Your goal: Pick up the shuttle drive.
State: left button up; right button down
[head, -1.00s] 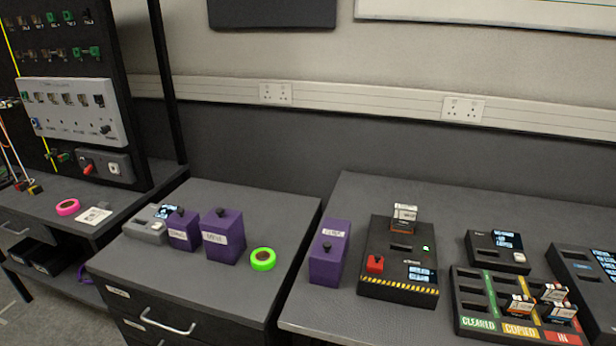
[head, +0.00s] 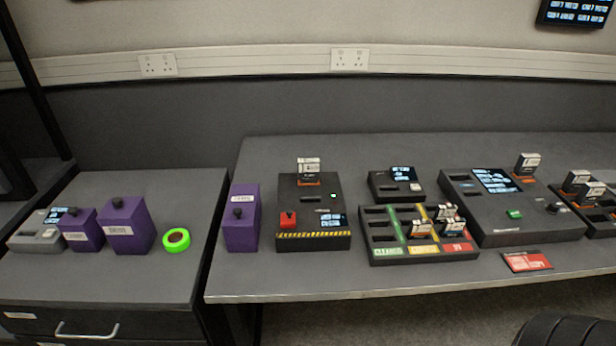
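Several small drives with white labels and orange bases are in view; I cannot read which is the shuttle drive. One drive (head: 309,165) stands upright in the black box with a red button (head: 325,210). Several drives (head: 446,211) sit at the right side of the slotted tray marked CLEARED, COPIED and a red section (head: 381,256). More drives (head: 577,181) are in a black rack (head: 598,228) at the right edge. Neither gripper is in view.
Purple boxes with black knobs (head: 130,230) and green tape (head: 176,240) are on the left cabinet (head: 120,275). Another purple box (head: 241,222) stands at the left of the grey bench (head: 300,280). A red card (head: 526,261) lies near the front edge. The bench's front strip is mostly clear.

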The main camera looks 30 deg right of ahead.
aim_at(308, 169)
jog(key=l+u, duration=0.35)
jog(key=l, duration=0.25)
jog(key=l+u, duration=0.3)
jog(key=l, duration=0.25)
